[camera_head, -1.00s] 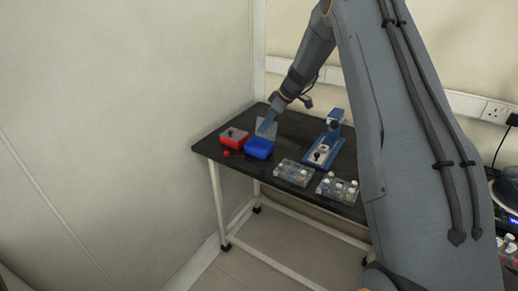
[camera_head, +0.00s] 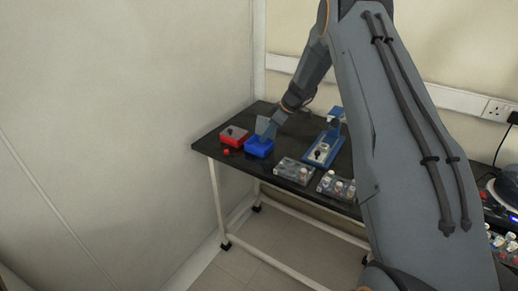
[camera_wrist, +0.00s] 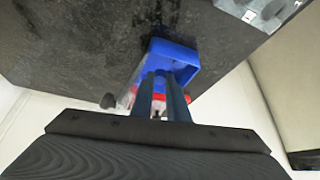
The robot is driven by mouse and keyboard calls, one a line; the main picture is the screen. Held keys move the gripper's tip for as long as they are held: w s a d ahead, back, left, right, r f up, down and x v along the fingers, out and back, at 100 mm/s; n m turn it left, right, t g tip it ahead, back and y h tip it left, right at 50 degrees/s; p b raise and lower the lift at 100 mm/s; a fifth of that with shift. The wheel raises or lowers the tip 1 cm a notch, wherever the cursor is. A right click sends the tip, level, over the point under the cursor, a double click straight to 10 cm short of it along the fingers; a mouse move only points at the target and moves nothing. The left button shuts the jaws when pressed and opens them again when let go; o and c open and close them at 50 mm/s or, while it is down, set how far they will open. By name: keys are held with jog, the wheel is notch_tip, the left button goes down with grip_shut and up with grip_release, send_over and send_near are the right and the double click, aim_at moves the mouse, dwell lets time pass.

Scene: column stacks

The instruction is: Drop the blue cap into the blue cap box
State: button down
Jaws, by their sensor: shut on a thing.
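The blue cap box (camera_head: 258,150) is an open-topped blue box on the dark table, and it also shows in the wrist view (camera_wrist: 187,54). My gripper (camera_head: 264,137) points down over this box, its tips at or just above the opening. In the wrist view my gripper's two fingers (camera_wrist: 164,76) reach over the box and are close together, shut on the blue cap. The cap itself cannot be made out between the fingers; blue fingers and blue box blend there.
A red box (camera_head: 233,137) stands just left of the blue box, with a small red cap (camera_head: 226,152) on the table in front. A blue-based device (camera_head: 320,150) and clear racks of vials (camera_head: 293,171) stand to the right. The table's front-left edge is close.

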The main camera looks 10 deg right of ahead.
jog(key=c, duration=1.6)
grip_release()
jog(key=shift+c, duration=0.2)
jog(key=shift+d+r, duration=0.1)
jog(key=shift+r, duration=0.1)
jog(key=shift+d+r, duration=0.15)
jog(key=shift+r, duration=0.15)
jog(key=b+v, duration=0.2)
jog(key=v, duration=0.4)
jog(key=shift+s+r, duration=0.3)
